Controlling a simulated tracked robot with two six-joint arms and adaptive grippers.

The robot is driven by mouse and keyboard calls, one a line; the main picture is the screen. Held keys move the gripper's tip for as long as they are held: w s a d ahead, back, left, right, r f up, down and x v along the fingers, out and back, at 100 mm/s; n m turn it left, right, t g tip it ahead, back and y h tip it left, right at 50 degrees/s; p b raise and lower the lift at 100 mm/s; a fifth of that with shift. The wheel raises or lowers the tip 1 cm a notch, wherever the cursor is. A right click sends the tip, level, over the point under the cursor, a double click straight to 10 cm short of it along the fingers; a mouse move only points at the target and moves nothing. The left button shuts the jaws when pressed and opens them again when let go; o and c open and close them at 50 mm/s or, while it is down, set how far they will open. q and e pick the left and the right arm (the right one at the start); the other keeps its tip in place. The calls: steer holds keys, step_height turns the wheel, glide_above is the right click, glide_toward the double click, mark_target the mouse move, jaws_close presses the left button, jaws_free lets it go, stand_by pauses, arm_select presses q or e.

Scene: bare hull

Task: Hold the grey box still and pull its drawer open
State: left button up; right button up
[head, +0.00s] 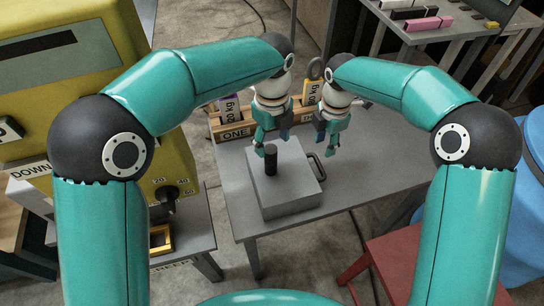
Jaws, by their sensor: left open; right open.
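The grey box (287,201) sits on the grey table (362,172). A dark upright cylinder (270,160) stands on its top. A dark handle (317,166) sticks out from the box's right side. The drawer's edges are too small to make out, and no gap shows. My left gripper (269,148) is open, pointing down over the top of the cylinder; I cannot tell whether its fingers touch it. My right gripper (327,144) is open and empty, above and slightly right of the handle, apart from it.
A wooden rack (217,128) with labelled weights stands behind the box. A yellow machine (90,75) is at the left. A red stool (405,265) and a blue barrel (530,200) are at the right. The table's right part is clear.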

mark_target(272, 159)
arm_select(q)
step_height(272, 159, down, 8)
steer(key=shift+r, duration=0.2)
jaws_close()
stand_by(0.9)
